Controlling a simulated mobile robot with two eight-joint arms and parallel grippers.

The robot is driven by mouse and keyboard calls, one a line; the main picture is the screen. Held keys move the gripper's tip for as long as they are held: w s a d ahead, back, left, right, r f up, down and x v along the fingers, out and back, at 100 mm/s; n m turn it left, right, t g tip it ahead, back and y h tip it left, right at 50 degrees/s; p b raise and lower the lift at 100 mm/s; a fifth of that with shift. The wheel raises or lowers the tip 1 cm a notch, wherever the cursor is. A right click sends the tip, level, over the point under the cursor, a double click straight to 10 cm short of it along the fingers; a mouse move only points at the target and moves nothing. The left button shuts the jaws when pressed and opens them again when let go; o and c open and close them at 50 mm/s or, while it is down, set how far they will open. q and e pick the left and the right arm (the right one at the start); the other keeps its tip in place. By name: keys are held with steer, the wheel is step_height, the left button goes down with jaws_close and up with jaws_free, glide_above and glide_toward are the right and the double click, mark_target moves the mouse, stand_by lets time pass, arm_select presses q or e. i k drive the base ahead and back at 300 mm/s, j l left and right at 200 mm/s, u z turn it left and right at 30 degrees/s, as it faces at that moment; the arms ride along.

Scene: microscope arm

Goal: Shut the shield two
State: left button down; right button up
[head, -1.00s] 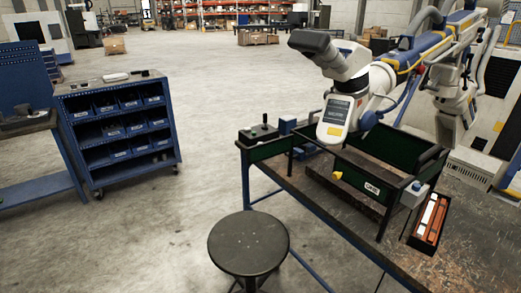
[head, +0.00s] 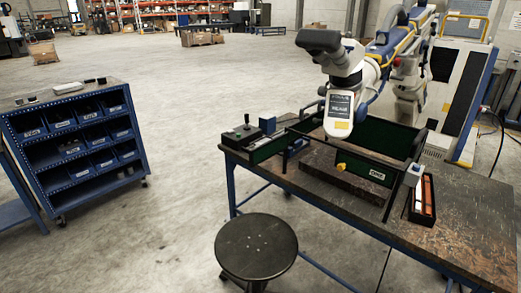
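A microscope head (head: 338,107) on a blue and white arm hangs over a workbench (head: 470,225). Below it stands a black frame with dark green panels. The front panel (head: 365,170) bears a white label that seems to read ONE, with a yellow knob (head: 341,167) at its left. Another green panel (head: 388,133) stands at the back, and a green piece (head: 268,149) sticks out at the left. I cannot tell which panel is shield two or read a second label. Neither of my grippers is in view.
A black round stool (head: 256,245) stands before the bench. A joystick box (head: 240,132) sits on the bench's left end, and a black tray (head: 428,217) with orange and white items at the right. A blue bin cart (head: 75,145) stands left. The floor between is clear.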

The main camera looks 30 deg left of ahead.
mark_target(262, 152)
steer(key=k+j, duration=0.1)
steer(key=j, duration=0.25)
steer(key=k+j+z, duration=0.15)
steer(key=j, duration=0.5)
steer(key=k+j+z, duration=0.1)
steer(key=j, duration=0.6)
steer(key=k+j+z, duration=0.15)
steer(key=j, duration=0.2)
steer(key=j+z, duration=0.1)
steer(key=j, duration=0.45)
steer(key=k+j+z, duration=0.1)
steer(key=j, duration=0.4)
steer(key=i+j+z, duration=0.1)
steer(key=j, duration=0.45)
steer(key=j+z, duration=0.1)
steer(key=j, duration=0.4)
steer(key=i+j, duration=0.15)
steer(key=j, duration=0.15)
steer(key=i+j+z, duration=0.1)
steer(key=j, duration=0.2)
steer(key=i, duration=0.05)
